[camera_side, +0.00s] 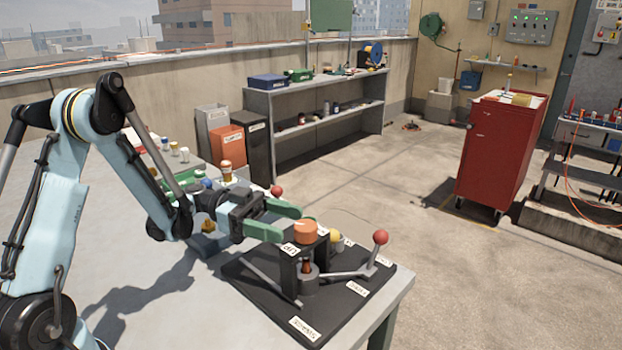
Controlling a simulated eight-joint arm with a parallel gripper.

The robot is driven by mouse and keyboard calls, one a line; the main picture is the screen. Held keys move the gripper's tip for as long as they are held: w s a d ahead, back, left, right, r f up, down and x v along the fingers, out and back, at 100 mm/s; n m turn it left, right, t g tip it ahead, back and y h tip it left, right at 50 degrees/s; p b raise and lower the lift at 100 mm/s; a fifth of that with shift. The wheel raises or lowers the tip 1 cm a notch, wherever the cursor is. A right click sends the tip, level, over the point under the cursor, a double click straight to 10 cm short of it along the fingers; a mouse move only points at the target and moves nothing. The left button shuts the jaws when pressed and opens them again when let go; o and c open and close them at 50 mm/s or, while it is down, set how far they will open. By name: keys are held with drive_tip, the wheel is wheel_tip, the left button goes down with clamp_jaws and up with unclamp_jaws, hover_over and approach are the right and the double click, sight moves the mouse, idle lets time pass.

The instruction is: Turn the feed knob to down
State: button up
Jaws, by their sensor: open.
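My gripper (293,223) has two green fingers, which are spread apart. It reaches from the left toward an orange round knob (305,231). The knob sits on top of a black bracket on a dark base plate (340,325), at the table's right end. The fingertips are beside the knob's left side, and I cannot tell whether they touch it. White labels are fixed to the bracket and plate, but they are too small to read surely. I cannot confirm from a label that this is the feed knob, nor read its setting.
Another red ball (277,191) stands behind my gripper. Small items stand farther left on the grey table (190,315). Its front area is clear.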

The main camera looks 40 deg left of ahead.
sight(314, 234)
drive_tip(key=x, duration=0.7)
drive_tip(key=shift+c, duration=0.4)
drive_tip(key=c, duration=0.9)
drive_tip(key=shift+s+m+g+h, duration=0.15)
drive_tip(key=shift+m+g+h, duration=0.1)
drive_tip(key=shift+m+g, duration=1.2)
drive_tip(key=shift+s+m+g+h, duration=0.2)
drive_tip(key=shift+m+g, duration=0.65)
drive_tip(key=shift+g, duration=1.2)
drive_tip(key=o, duration=1)
